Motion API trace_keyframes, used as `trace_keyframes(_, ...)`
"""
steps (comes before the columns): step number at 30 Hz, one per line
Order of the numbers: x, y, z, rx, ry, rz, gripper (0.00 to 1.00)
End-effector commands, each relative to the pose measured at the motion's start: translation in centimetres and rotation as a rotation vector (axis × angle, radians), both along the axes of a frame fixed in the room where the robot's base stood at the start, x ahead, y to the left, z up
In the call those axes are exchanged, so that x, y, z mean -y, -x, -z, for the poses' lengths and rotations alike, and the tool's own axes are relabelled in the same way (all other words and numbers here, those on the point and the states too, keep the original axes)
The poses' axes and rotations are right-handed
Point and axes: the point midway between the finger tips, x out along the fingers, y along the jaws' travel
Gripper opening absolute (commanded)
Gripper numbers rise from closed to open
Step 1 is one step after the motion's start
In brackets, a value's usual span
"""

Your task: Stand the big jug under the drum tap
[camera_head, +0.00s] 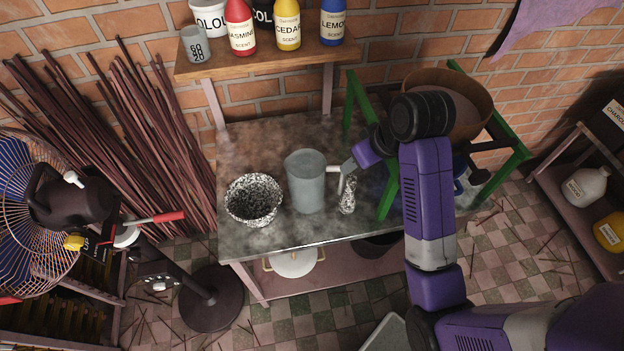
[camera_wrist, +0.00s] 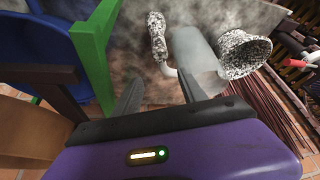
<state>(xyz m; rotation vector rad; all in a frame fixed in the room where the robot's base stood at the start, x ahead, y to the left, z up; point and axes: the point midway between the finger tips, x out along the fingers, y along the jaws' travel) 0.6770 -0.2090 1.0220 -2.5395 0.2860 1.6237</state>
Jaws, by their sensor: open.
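The big jug (camera_head: 305,182), grey and cloudy, stands upright on the worn metal table, its handle (camera_head: 334,170) towards the right. My gripper (camera_head: 346,168) is open beside the handle. In the wrist view the jug (camera_wrist: 197,55) lies beyond my gripper (camera_wrist: 158,90), and its handle (camera_wrist: 170,72) shows near the gap between the fingertips. I cannot tell whether the fingers touch it. A brown round vessel (camera_head: 478,112), perhaps the drum, sits in a green stand (camera_head: 390,190) at the right. I cannot make out a tap; my arm hides part of that area.
A speckled bowl (camera_head: 253,200) stands left of the jug. A blue item (camera_head: 460,172) shows behind my arm under the vessel. A shelf (camera_head: 265,58) with bottles is above the table (camera_head: 290,236).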

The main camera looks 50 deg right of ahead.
Motion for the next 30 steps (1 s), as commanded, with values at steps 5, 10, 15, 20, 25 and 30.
trace_keyframes(5, -0.6, 0.6, 1.1, -0.044, -0.018, -0.023, 0.49)
trace_keyframes(10, -0.5, -0.1, 2.7, -0.043, -0.016, -0.024, 0.49)
trace_keyframes(15, -0.4, -1.3, 4.0, -0.042, -0.017, -0.024, 0.49)
trace_keyframes(20, -0.3, -2.6, 6.0, -0.043, -0.017, -0.023, 0.49)
trace_keyframes(25, -0.1, -3.1, 7.2, -0.040, -0.014, -0.022, 0.49)
trace_keyframes(30, -0.1, -3.2, 7.2, -0.039, -0.014, -0.022, 0.49)
